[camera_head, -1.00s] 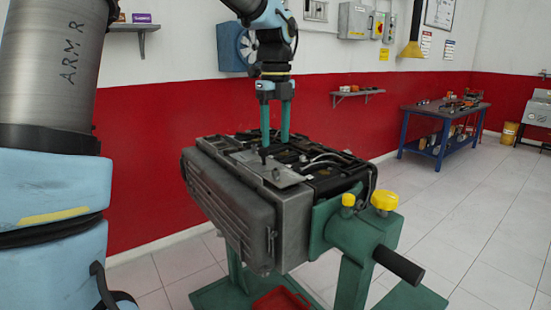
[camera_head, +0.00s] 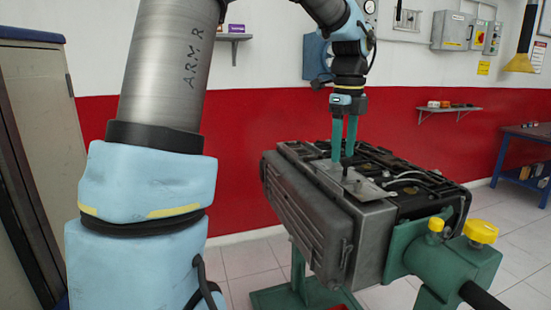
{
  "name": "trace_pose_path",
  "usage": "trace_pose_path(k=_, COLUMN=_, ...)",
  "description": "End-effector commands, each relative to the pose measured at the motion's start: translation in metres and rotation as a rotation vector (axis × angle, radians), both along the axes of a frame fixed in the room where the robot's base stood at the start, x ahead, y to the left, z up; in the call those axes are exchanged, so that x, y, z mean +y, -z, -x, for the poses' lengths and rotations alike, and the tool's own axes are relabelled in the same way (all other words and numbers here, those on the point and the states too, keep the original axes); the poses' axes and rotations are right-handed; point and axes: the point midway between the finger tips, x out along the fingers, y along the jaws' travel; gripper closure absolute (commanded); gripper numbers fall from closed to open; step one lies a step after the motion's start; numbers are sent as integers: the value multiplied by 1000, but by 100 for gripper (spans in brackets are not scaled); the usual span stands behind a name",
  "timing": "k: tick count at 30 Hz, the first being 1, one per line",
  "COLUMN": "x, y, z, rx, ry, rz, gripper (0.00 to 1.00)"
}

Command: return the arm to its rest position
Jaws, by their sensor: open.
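My arm shows at the left and reaches across the top of the picture. My gripper (camera_head: 344,150) points straight down with its two long green fingers over the left part of the engine (camera_head: 320,215). The fingers are apart with a narrow gap and nothing is seen held between them. A dark upright pin (camera_head: 345,170) shows below the fingertips on the metal plate of the engine top. I cannot tell whether the fingertips touch the plate.
The engine sits on a green stand (camera_head: 425,255) with yellow knobs (camera_head: 480,231). A cabinet (camera_head: 35,140) stands at the far left. A wall shelf (camera_head: 450,109) and a blue workbench (camera_head: 525,160) are at the right. Tiled floor is open at the right.

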Motion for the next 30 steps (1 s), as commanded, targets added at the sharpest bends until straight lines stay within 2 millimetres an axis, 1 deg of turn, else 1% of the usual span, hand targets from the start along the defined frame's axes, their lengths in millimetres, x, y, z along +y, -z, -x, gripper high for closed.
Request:
trace_pose_path(k=1, x=22, y=19, z=-1, rx=-3, ry=-160, rz=-1, gripper=46)
trace_pose_path(k=2, x=34, y=28, z=-1, rx=-8, ry=-263, rz=2, gripper=46)
trace_pose_path(k=3, x=50, y=41, z=0, rx=-14, ry=-405, rz=7, gripper=46)
trace_pose_path(k=8, x=116, y=89, z=10, rx=-33, ry=-977, rz=42, gripper=46)
trace_pose_path(k=9, x=132, y=100, z=15, rx=-36, ry=-1123, rz=52, gripper=46)
trace_pose_path(k=11, x=157, y=116, z=24, rx=-40, ry=-1342, rz=70, gripper=46)
trace_pose_path(k=12, x=172, y=126, z=31, rx=-43, ry=-1484, rz=84, gripper=46)
trace_pose_path(k=15, x=205, y=148, z=51, rx=-45, ry=-1814, rz=118, gripper=46)
trace_pose_path(k=18, x=229, y=163, z=69, rx=-45, ry=-2075, rz=150, gripper=46)
trace_pose_path(k=21, x=244, y=173, z=82, rx=-42, ry=-2253, rz=174, gripper=46)
trace_pose_path(k=24, x=251, y=178, z=89, rx=-40, ry=-2344, rz=189, gripper=46)
trace_pose_path(k=30, x=252, y=178, z=90, rx=-40, ry=-2370, rz=192, gripper=46)
